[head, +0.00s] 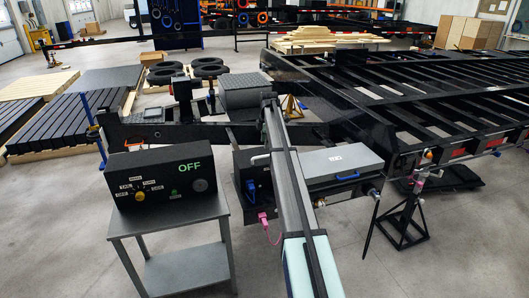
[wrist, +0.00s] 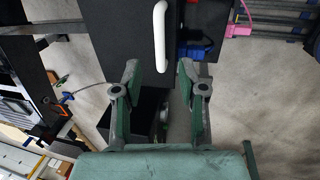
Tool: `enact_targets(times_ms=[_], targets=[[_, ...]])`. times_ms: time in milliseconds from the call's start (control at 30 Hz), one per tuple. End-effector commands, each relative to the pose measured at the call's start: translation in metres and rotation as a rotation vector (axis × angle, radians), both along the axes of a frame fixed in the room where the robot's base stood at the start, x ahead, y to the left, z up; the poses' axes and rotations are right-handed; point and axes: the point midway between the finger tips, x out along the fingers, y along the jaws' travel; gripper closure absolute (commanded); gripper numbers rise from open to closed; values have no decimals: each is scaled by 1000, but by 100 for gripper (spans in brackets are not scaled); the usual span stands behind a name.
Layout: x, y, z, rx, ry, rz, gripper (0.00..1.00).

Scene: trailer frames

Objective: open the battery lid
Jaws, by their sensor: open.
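A black panel (wrist: 118,38) with a white bar handle (wrist: 160,36) fills the top middle of the wrist view; it appears to be the battery lid, and it looks shut. In the head view a white handle (head: 260,157) shows on a black box, partly hidden by a long grey beam. My gripper (wrist: 160,78) is open and empty in the wrist view. Its two green-padded fingers point up the picture toward the panel, one to each side of the handle's line. The handle lies beyond the fingertips and is not between them. I cannot tell the gripper's fingers in the head view.
Blue (wrist: 195,50) and pink (wrist: 238,30) connectors sit right of the panel. A grey box with a blue handle (head: 347,177) stands right of the beam. A control box reading OFF (head: 160,182) stands on a grey table (head: 185,268) at left. Black trailer frames fill the right.

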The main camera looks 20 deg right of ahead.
Motion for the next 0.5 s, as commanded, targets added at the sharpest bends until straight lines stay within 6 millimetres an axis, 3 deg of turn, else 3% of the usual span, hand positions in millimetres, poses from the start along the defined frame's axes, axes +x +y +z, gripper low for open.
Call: enact_targets(times_ms=[300,500], targets=[[11,-1,-55,0,2,0,59],[15,-2,-75,0,0,0,59]])
